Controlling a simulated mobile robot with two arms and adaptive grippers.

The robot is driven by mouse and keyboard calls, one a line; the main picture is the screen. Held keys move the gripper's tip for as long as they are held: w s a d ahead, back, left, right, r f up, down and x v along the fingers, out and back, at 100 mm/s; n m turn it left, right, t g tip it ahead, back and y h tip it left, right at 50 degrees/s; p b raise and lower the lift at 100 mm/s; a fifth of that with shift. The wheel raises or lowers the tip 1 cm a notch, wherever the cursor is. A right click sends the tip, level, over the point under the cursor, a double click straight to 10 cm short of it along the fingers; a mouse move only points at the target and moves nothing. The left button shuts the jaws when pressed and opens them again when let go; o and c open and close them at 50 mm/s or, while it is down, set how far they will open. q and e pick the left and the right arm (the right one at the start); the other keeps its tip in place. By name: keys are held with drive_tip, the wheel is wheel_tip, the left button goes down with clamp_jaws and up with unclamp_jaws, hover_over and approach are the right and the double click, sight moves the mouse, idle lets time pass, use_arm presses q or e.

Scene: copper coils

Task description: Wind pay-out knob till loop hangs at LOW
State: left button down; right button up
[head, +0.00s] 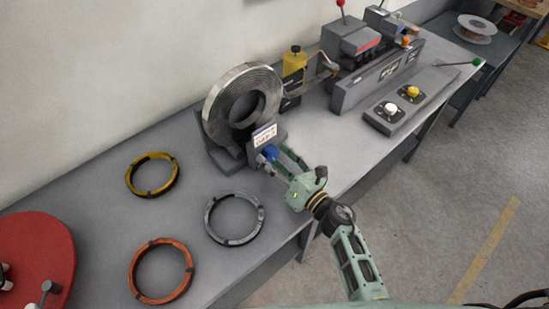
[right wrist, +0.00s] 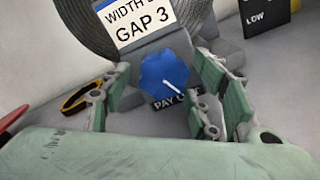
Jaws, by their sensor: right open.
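The blue pay-out knob (head: 269,153) sits on the front of the coil stand, below the "GAP 3" card. In the right wrist view the knob (right wrist: 163,78) has a white pointer line slanting to lower right, above a partly covered "PAY" label. My right gripper (head: 275,157) is open, its fingers on either side of the knob; contact is not clear. The wound metal coil (head: 222,95) stands upright on the stand. A strip (head: 310,84) runs toward the machine; its loop's height cannot be told. A dark plate marked LOW (right wrist: 268,18) shows at upper right. My left gripper is out of view.
Yellow (head: 152,190), grey (head: 234,236) and orange (head: 160,287) rings lie on the bench, left of my right arm. A red disc (head: 35,262) is at far left. The machine (head: 375,78) and a button box (head: 402,112) stand to the right.

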drive_tip(key=c, duration=1.1)
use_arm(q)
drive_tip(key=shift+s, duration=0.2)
use_arm(e)
drive_tip(key=shift+w, duration=0.1)
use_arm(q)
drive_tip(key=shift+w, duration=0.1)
use_arm(e)
drive_tip(key=shift+m, duration=0.3)
drive_tip(key=m, duration=0.2)
drive_tip(key=shift+r+m, duration=0.15)
drive_tip(key=shift+m, duration=0.15)
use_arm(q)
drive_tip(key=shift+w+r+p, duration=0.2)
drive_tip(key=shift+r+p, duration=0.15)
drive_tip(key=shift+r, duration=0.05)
use_arm(e)
drive_tip(key=shift+w+d+m, duration=0.1)
drive_tip(key=shift+m, duration=1.7)
drive_tip(key=shift+r, duration=0.1)
